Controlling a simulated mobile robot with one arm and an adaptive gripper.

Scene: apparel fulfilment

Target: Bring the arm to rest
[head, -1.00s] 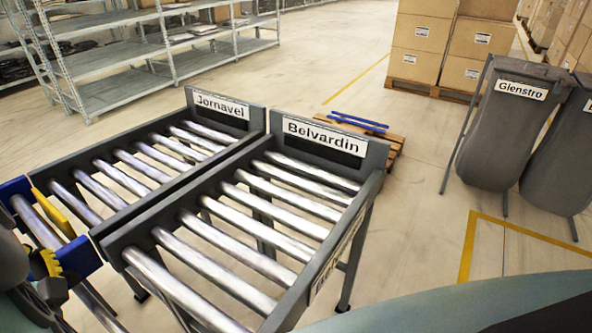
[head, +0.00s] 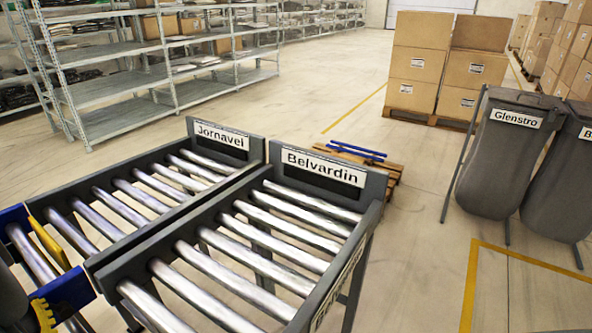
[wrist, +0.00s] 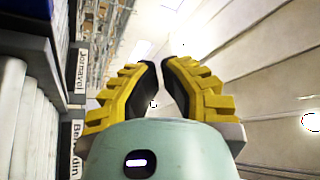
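My gripper (wrist: 160,68) shows in the wrist view with two yellow ridged fingers that have dark inner pads. The fingers lean toward each other at the tips. A narrow gap stays between them, and nothing is held there. In the head view, only a ridged yellow part and a dark part of my arm show at the lower left edge, beside the conveyors. The rest of the arm is out of that view.
Roller conveyors labelled Jornavel (head: 221,136) and Belvardin (head: 323,167) stand close in front, with bare rollers. A grey Glenstro bag (head: 505,160) stands at right. Stacked cartons (head: 418,66) and metal shelves (head: 120,88) are behind. Open floor lies right of the conveyors.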

